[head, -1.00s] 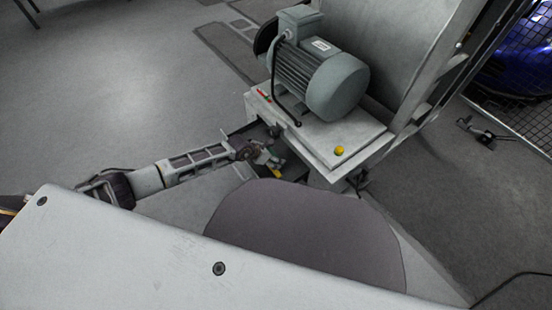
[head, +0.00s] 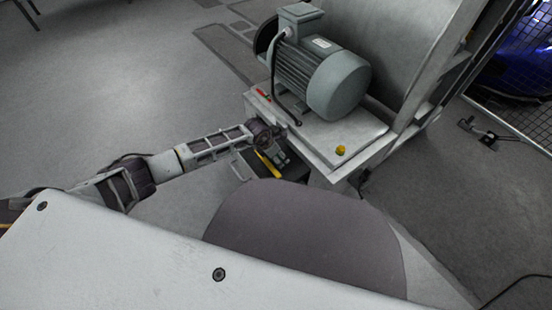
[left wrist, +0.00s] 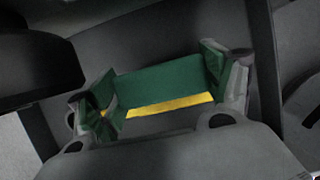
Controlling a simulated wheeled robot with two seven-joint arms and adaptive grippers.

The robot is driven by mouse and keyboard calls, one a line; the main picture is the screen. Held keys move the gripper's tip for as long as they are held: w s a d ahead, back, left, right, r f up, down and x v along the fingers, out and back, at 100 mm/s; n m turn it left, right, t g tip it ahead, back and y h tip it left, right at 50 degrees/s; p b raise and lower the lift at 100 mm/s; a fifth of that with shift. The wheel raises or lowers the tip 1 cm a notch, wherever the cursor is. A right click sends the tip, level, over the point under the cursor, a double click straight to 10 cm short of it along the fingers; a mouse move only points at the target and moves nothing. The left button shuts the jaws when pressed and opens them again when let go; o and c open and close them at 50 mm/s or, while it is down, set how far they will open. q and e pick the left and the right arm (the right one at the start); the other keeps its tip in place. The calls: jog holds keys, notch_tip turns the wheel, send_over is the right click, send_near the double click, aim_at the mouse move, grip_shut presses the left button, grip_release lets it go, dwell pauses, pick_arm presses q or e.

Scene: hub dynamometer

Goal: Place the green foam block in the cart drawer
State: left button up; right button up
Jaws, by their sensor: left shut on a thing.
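My left gripper (head: 277,157) reaches in from the left in the head view, below the edge of the grey motor platform. In the left wrist view its two fingers (left wrist: 160,92) are shut on the green foam block (left wrist: 158,82), which spans the space between them. A yellow strip (left wrist: 170,105) runs along the block's near edge in that view. The dark open cart drawer (head: 293,172) lies under the gripper, and the block is over or inside it; I cannot tell whether it touches the floor. The block is mostly hidden in the head view. My right gripper is not in view.
A grey electric motor (head: 322,70) stands on the platform (head: 345,140) just above the drawer, close to my left wrist. A yellow button (head: 341,150) sits on the platform's corner. A rounded dark grey surface (head: 305,235) lies in front. Open floor is at the left.

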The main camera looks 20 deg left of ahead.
pick_arm(q)
jog(key=shift+s+a+f+b, duration=0.1)
jog(key=shift+f+b, duration=0.2)
jog(key=shift+f, duration=0.5)
jog(key=o, duration=0.9)
jog(key=shift+r, duration=0.15)
